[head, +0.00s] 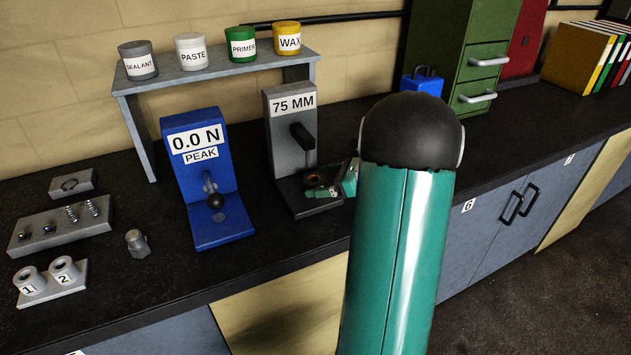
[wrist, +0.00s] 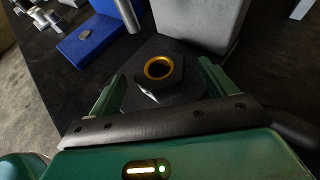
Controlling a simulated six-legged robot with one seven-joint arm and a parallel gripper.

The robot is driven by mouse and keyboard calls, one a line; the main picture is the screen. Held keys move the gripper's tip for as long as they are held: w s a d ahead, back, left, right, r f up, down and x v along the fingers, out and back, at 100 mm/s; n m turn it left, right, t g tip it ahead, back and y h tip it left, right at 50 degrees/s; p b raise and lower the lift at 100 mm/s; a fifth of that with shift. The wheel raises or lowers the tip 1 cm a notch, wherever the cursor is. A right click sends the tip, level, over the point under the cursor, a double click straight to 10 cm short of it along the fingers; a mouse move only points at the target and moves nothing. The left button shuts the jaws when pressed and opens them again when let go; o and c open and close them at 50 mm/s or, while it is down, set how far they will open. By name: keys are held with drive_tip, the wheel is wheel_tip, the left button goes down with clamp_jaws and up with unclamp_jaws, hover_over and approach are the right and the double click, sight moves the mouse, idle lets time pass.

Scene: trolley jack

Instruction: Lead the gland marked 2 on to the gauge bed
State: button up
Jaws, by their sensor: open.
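A grey hollow cylinder marked 2 (head: 65,270), which fits the gland marked 2, stands in a pale block at the lower left in the head view. A like one marked 1 (head: 29,280) is beside it. The gauge bed (head: 311,204) is the dark base of the stand labelled 75 MM. My gripper (head: 333,182) is low over this bed, partly hidden by my arm. In the wrist view its fingers (wrist: 160,82) are apart, on either side of a dark hexagonal piece with a brass-coloured ring (wrist: 161,70). I cannot tell whether they touch it. No number shows on that piece.
The blue force stand (head: 200,180) reading 0.0 N is left of the gauge. A shelf (head: 220,70) with several tins stands behind. A grey hex fitting (head: 137,243) and a grey rack with springs (head: 60,226) are at left. Some dark bench is clear between them.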

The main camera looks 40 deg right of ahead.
drive_tip(key=v, duration=1.1)
drive_tip(key=shift+d, duration=0.15)
drive_tip(key=shift+s+r, duration=0.1)
drive_tip(key=shift+s, duration=0.15)
drive_tip(key=v, duration=0.6)
drive_tip(key=shift+s+d+r, duration=0.2)
drive_tip(key=shift+s+d, duration=0.05)
drive_tip(key=shift+s, duration=0.05)
idle(0.8)
drive_tip(key=w+a+r+n+g, duration=0.1)
drive_tip(key=w+a+n+g, duration=0.35)
drive_tip(key=a, duration=0.75)
drive_tip(key=w+a+r+n+g, duration=0.1)
drive_tip(key=a+r+n+g, duration=0.1)
drive_tip(key=a+n, duration=0.75)
drive_tip(key=s+a+n+h, duration=0.3)
drive_tip(key=a+n, duration=0.5)
drive_tip(key=a, duration=0.2)
drive_tip(key=s+a+n+h, duration=0.3)
drive_tip(key=s+a+n, duration=0.1)
drive_tip(key=a+n, duration=0.4)
drive_tip(key=shift+s+a, duration=0.35)
drive_tip(key=shift+a, duration=0.6)
